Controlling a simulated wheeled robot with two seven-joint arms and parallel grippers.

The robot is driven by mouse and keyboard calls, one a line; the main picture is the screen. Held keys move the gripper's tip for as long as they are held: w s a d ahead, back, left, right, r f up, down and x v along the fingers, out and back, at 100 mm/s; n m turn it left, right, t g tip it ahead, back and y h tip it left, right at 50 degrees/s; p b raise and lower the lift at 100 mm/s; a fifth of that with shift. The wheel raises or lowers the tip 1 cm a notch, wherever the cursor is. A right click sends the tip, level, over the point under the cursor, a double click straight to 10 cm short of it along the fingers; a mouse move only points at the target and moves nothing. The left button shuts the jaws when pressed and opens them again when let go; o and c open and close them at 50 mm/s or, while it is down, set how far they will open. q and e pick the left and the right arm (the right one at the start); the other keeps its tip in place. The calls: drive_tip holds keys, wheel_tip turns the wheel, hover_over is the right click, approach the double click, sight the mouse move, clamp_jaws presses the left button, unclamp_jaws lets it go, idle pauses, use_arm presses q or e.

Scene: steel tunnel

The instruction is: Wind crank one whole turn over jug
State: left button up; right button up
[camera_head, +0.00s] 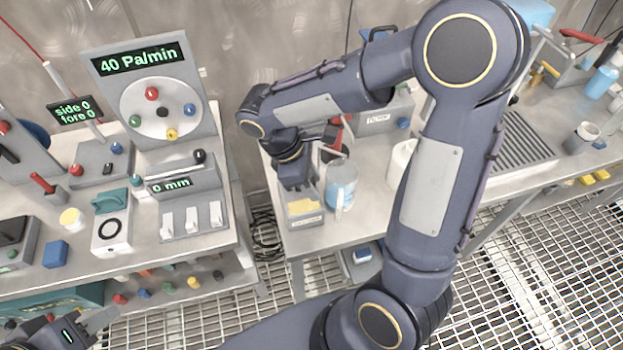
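A clear jug (341,178) with bluish contents stands upright on the right-hand bench, in the middle of the view. A red handle (336,134), which looks like the crank's, shows just behind and above the jug. My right arm arches over the bench from the right. Its gripper (328,135) is beside the red handle, above the jug's back left side. The fingers are small and partly hidden by my wrist, so I cannot tell whether they grip the handle. My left gripper (88,328) is low at the left edge, away from the jug, partly cut off.
A grey box (386,121) with a green knob stands behind the jug. The left bench holds a dial panel (151,85) reading 40 Pa/min. A gap separates the benches.

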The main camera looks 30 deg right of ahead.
clamp_jaws()
drive_tip(key=shift+a, duration=0.1)
